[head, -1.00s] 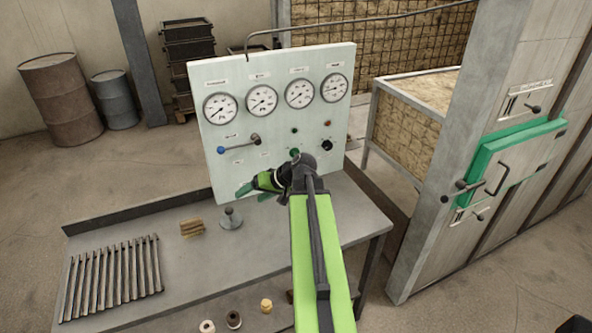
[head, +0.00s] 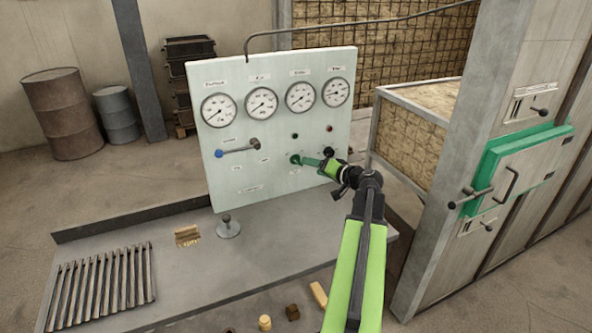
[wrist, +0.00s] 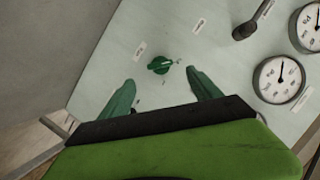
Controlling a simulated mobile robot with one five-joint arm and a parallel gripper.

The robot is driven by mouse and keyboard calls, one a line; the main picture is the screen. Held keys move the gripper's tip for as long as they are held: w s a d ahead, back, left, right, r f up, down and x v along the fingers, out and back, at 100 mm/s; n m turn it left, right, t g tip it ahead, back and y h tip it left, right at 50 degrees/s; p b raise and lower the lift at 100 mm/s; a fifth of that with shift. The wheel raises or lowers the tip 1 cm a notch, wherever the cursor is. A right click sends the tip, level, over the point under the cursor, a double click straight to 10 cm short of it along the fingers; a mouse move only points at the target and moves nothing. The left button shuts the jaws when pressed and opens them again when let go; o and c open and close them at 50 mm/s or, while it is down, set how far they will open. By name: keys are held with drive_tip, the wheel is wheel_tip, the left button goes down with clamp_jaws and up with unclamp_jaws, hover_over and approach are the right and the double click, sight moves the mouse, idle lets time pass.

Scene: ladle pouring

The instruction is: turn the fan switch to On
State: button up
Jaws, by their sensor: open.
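The fan switch appears to be the green knob (wrist: 160,65) on the pale panel; its label is too small to read. It also shows in the head view (head: 295,159), low on the panel's right half. My gripper (wrist: 161,78) is open, its two green fingers apart on either side of the knob in the wrist view. The knob sits slightly beyond the line between the fingertips, and I see no contact. In the head view my gripper (head: 311,162) reaches in from the right, close to the panel face.
The panel also carries several gauges (head: 262,102), a blue-ended lever (head: 238,149), a black knob (head: 328,152) and small lamps. A furnace-like cabinet stands at right.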

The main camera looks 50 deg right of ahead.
sight(298, 163)
drive_tip(key=b+x, duration=0.2)
drive_tip(key=x, duration=0.7)
drive_tip(key=shift+w, duration=0.15)
